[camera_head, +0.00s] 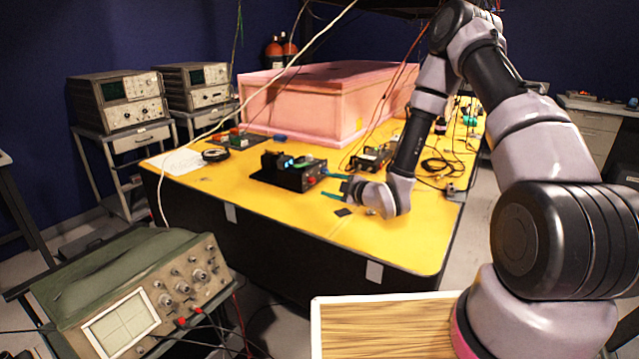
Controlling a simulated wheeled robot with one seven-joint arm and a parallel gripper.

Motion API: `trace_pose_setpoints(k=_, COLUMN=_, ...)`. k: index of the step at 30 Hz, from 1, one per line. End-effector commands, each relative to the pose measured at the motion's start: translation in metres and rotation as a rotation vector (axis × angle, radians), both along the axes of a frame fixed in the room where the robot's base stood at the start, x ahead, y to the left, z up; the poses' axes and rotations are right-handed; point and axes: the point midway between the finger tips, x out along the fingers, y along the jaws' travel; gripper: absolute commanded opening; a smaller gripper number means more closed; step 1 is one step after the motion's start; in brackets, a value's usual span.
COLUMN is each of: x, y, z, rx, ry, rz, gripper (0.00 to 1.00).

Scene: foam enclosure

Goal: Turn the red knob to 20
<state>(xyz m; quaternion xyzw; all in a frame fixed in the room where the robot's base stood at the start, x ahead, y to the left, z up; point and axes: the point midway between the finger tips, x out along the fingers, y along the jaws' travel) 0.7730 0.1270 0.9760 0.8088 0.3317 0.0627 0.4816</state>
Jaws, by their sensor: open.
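A small black device (285,180) sits on the yellow table (235,205). A small red knob (311,181) shows on its right-hand side, facing my gripper. The number scale around the knob is too small to read, so its setting cannot be told. My gripper (325,185) has two teal fingers. It is open and points left, just to the right of the knob. Its fingertips are close to the device; whether they touch the knob cannot be told.
A large pink foam box (325,100) stands behind the device. A circuit board (372,157) and loose cables lie to the right. A black ring-shaped coil (216,155) lies at left. An oscilloscope (140,295) stands in the left foreground. The table's front middle is mostly clear.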

Motion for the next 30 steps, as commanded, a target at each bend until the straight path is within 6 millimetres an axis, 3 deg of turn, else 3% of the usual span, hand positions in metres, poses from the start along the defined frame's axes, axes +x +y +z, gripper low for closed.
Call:
trace_pose_setpoints(k=9, x=0.042, y=0.033, z=-0.012, rx=0.001, ry=0.000, rz=0.001, gripper=0.59)
trace_pose_setpoints(k=23, x=0.052, y=0.041, z=-0.015, rx=0.000, ry=0.001, rz=0.000, gripper=0.59)
trace_pose_setpoints(k=27, x=0.052, y=0.040, z=-0.015, rx=0.000, ry=0.001, rz=0.000, gripper=0.06)
trace_pose_setpoints(k=28, x=0.052, y=0.040, z=-0.015, rx=0.000, ry=0.001, rz=0.000, gripper=0.00)
trace_pose_setpoints(k=30, x=0.052, y=0.040, z=-0.015, rx=0.000, ry=0.001, rz=0.000, gripper=0.00)
